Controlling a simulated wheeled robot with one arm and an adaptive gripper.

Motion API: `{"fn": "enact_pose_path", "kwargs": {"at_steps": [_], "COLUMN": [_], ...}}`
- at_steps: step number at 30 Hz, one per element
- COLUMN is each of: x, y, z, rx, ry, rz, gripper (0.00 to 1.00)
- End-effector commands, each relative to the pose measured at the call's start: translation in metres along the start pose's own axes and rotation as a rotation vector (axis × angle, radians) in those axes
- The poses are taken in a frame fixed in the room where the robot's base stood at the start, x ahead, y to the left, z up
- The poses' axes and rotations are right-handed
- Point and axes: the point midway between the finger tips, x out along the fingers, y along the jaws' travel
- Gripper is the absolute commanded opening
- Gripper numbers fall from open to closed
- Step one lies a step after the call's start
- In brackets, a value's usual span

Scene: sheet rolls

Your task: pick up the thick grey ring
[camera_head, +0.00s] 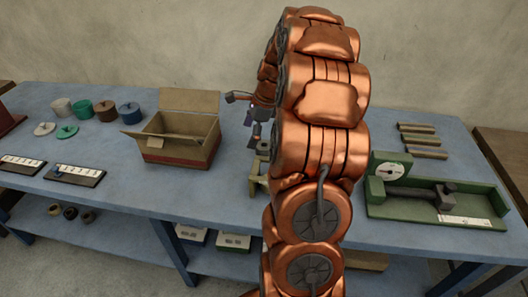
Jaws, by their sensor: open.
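Three small dark rings or rolls lie on the lower shelf at the left: a left one (54,209), a middle one (70,212) and a right one (87,215). They look grey to brown, and I cannot tell for sure whether one is the thick grey ring. A pale grey disc (44,128) with a short peg lies on the tabletop at the left. My gripper (257,142) is small and dark, partly hidden behind my copper arm, right of the open cardboard box. It is open, with nothing visible in it, and well apart from the rings and the disc.
The blue table (105,205) holds an open cardboard box (180,150), several coloured rolls (106,111), two numbered boards (74,174) and a green tray (390,212) with a dial and dark tool. Several bars (417,139) lie behind the tray.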

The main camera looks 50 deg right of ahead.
Motion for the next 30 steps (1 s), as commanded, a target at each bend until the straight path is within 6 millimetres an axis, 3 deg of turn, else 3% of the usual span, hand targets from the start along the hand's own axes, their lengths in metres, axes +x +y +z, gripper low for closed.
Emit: {"fn": "enact_pose_path", "kwargs": {"at_steps": [1,3,6,10,25,30], "x": [0.006,0.009,0.011,0.013,0.046,0.068], "y": [-0.012,-0.026,-0.042,-0.051,-0.056,-0.053], "z": [-0.022,-0.044,-0.07,-0.09,-0.094,-0.089], "rx": [0.085,0.19,0.305,0.392,0.42,0.419], "ry": [-0.006,-0.016,-0.026,-0.034,-0.037,-0.037], "rz": [-0.015,-0.039,-0.066,-0.085,-0.091,-0.084], "gripper": [0.93,0.93,0.93,0.93,0.93,0.93]}}
